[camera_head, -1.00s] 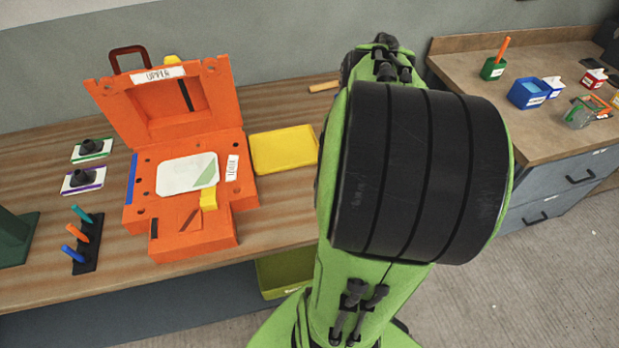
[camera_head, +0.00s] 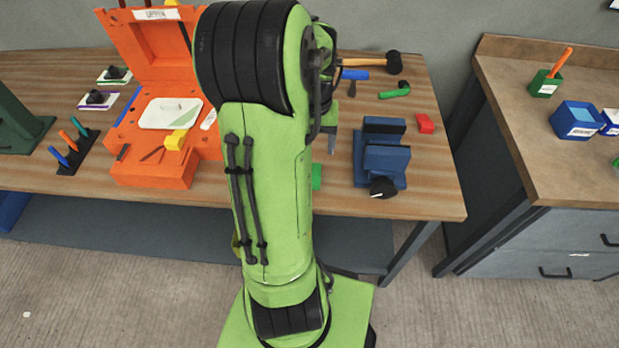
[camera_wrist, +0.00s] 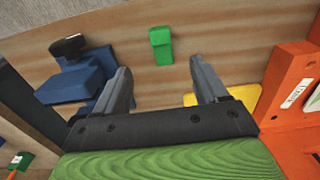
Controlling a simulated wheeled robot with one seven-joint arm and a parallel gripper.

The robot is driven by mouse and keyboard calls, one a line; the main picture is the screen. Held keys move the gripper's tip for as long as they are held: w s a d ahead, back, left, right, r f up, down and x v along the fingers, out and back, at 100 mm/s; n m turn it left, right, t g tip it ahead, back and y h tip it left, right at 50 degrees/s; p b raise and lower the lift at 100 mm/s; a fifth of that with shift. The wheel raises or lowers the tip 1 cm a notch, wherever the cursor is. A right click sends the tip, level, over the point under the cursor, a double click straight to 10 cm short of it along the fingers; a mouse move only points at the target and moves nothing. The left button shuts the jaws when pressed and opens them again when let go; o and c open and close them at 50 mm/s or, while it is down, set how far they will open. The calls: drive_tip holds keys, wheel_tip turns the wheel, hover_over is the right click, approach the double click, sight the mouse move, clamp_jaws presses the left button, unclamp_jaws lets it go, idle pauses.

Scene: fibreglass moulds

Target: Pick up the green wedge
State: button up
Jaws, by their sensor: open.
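The green wedge (camera_wrist: 160,45) lies on the wooden bench, seen in the wrist view just beyond the gap between my fingertips. In the head view a small part of the green wedge (camera_head: 317,176) shows at the right edge of my arm, the rest hidden behind it. My gripper (camera_wrist: 161,66) is open, with nothing between its two fingers. The wedge looks clear of both fingers; the height of my gripper above it is hard to tell. In the head view my gripper (camera_head: 332,142) is mostly hidden by my arm, with a grey finger showing above the bench.
A blue vise (camera_head: 382,160) stands right of the wedge in the head view. A red block (camera_head: 425,124), a mallet (camera_head: 394,63) and a green-handled tool (camera_head: 394,91) lie behind. The orange mould (camera_head: 150,172) is left. A yellow tray (camera_wrist: 232,96) shows in the wrist view.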

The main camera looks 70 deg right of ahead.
sight(314, 173)
wheel_tip(314, 173, down, 14)
drive_tip(key=b, duration=0.3)
drive_tip(key=shift+r, duration=0.1)
drive_tip(key=c, duration=1.1)
